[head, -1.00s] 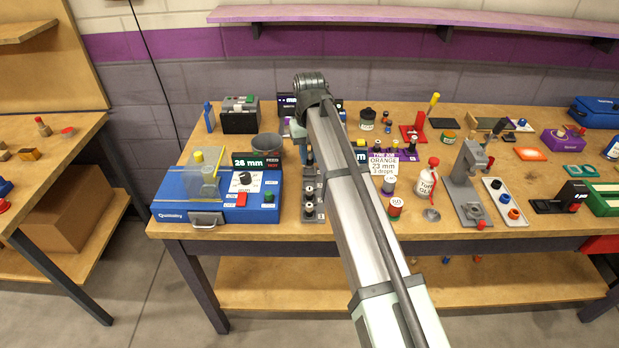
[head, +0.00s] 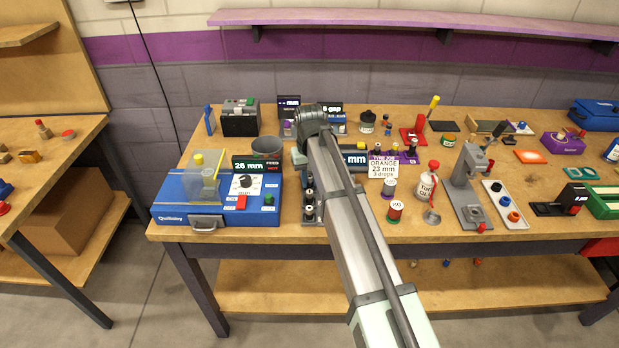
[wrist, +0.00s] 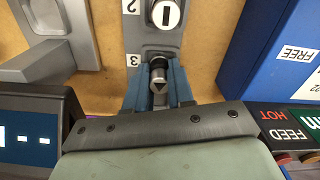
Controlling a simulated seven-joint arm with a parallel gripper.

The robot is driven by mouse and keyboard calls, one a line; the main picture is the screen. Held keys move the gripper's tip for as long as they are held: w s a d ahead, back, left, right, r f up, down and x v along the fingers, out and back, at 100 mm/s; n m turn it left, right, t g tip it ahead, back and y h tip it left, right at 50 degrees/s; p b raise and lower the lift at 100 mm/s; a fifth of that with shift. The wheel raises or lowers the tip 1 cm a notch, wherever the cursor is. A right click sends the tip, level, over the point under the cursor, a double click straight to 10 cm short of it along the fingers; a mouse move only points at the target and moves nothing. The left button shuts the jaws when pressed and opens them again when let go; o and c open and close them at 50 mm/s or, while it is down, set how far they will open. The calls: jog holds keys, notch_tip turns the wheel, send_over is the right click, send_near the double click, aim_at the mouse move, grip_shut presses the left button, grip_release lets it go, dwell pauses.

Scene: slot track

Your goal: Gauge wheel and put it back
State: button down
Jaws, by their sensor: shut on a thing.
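A grey slot track (wrist: 170,40), numbered 2 and 3, runs down from the top of the wrist view; it also shows in the head view (head: 309,214), partly behind my arm. A wheel with a white face and black bar (wrist: 165,14) sits at number 2. My gripper (wrist: 158,82) is shut on a small grey metal wheel (wrist: 160,92) with a dark triangle mark, at the track's number 3 end. I cannot tell whether this wheel is seated or just above the track.
A blue feeder box (head: 171,211) with a red and a green button stands left of the track. A dark gauge display (head: 355,158) reading mm is to the right, partly hidden by my arm. A sign (head: 383,167) reads orange, 23 mm, 3 drops. Bottles and spools stand further right.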

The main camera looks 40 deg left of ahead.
aim_at(310, 176)
jog(key=c, duration=1)
grip_release()
jog(key=shift+f, duration=0.1)
notch_tip(310, 176, up, 12)
jog(key=shift+r, duration=0.15)
